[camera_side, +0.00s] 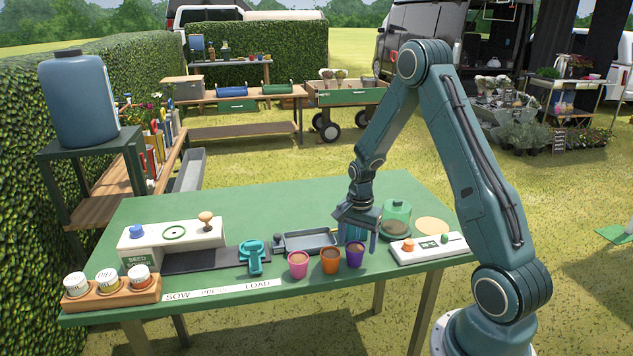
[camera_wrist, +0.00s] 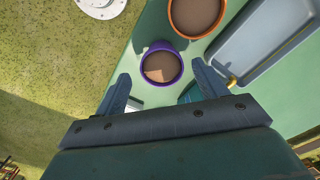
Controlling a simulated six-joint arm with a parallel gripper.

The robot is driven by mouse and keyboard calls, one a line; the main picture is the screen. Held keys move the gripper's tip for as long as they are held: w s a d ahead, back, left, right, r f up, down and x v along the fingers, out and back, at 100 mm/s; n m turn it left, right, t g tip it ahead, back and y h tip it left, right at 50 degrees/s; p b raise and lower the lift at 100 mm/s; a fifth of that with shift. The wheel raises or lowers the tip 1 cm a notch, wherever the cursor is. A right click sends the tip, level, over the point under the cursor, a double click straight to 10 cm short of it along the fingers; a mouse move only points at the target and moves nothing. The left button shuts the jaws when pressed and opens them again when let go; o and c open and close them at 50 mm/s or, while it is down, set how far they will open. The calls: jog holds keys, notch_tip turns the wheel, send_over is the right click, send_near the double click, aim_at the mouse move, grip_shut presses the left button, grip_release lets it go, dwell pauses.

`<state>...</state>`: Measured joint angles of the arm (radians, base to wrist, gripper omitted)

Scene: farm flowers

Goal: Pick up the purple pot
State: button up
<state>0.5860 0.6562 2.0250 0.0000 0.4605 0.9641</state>
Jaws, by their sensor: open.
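The purple pot (camera_side: 355,255) stands upright on the green table near its front edge, filled with brown soil. It is the rightmost of three pots in a row. In the wrist view the purple pot (camera_wrist: 160,64) lies just beyond my fingertips, roughly centred between them. My gripper (camera_side: 358,232) is open and empty, pointing down, close above and slightly behind the pot in the side view. In the wrist view my gripper (camera_wrist: 162,82) shows its two fingers spread apart. I cannot tell the exact height of the fingers above the pot.
An orange pot (camera_side: 330,261) stands close left of the purple one, with a pink pot (camera_side: 298,264) beyond it. A grey tray (camera_side: 308,240) lies behind them. A clear green-based dome (camera_side: 397,218) and a white control panel (camera_side: 428,247) stand to the right.

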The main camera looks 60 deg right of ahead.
aim_at(355, 251)
jog(key=shift+f, duration=0.1)
jog(key=shift+w+a+f, duration=0.1)
jog(key=shift+w+f, duration=0.05)
jog(key=shift+f, duration=2.35)
jog(key=shift+c, duration=0.4)
jog(key=c, duration=1)
